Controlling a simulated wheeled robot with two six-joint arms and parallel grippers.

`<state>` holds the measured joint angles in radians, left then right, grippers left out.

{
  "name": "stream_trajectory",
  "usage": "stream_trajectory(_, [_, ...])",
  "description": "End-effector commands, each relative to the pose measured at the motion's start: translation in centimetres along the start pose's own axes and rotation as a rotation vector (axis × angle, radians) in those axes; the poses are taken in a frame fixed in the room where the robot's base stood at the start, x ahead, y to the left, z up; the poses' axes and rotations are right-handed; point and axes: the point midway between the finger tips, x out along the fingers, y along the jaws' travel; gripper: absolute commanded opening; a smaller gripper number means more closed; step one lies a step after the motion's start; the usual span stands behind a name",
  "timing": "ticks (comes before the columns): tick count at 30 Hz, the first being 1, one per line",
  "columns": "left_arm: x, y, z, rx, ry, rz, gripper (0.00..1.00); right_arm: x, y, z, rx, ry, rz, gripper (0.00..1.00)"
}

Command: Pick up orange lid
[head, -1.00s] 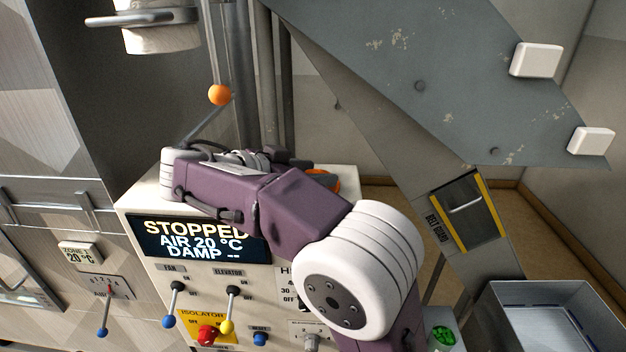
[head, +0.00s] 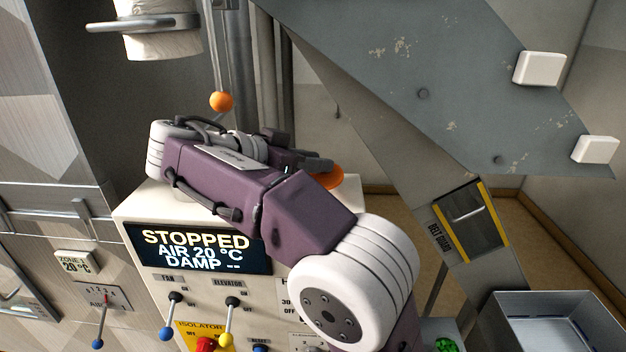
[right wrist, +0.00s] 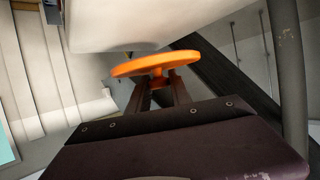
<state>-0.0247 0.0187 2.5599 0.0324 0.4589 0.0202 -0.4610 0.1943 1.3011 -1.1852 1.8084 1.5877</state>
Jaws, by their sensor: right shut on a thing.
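The orange lid (head: 328,177) is a flat disc, mostly hidden behind my right arm above the control cabinet's top in the head view. In the right wrist view the orange lid (right wrist: 155,65) is between my fingertips, seen nearly edge-on, with a small stub under it. My right gripper (right wrist: 160,80) is shut on that stub. In the head view my right gripper (head: 318,165) shows only in part, as dark fingers at the lid. My left gripper is not in view.
The control cabinet (head: 135,208) has a STOPPED display and several levers. A cord with an orange ball (head: 221,101) hangs behind my arm. A grey sloping chute (head: 430,90) fills the upper right. A metal bin (head: 560,300) stands at the lower right.

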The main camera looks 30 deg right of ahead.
Motion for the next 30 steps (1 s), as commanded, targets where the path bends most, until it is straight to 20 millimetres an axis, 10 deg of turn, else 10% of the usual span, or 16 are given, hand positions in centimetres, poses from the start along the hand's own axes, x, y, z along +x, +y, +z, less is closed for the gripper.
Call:
stream_trajectory(8, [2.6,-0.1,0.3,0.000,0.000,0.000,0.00,-2.8,6.5,-2.6,0.004,-0.003,-0.006,0.00])
stream_trajectory(12, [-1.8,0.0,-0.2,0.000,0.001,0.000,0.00,-4.6,9.3,-5.4,-0.004,-0.001,-0.003,0.00])
stream_trajectory(30, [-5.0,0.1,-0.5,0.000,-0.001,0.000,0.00,-5.0,11.1,-5.0,0.000,-0.001,-0.001,0.00])
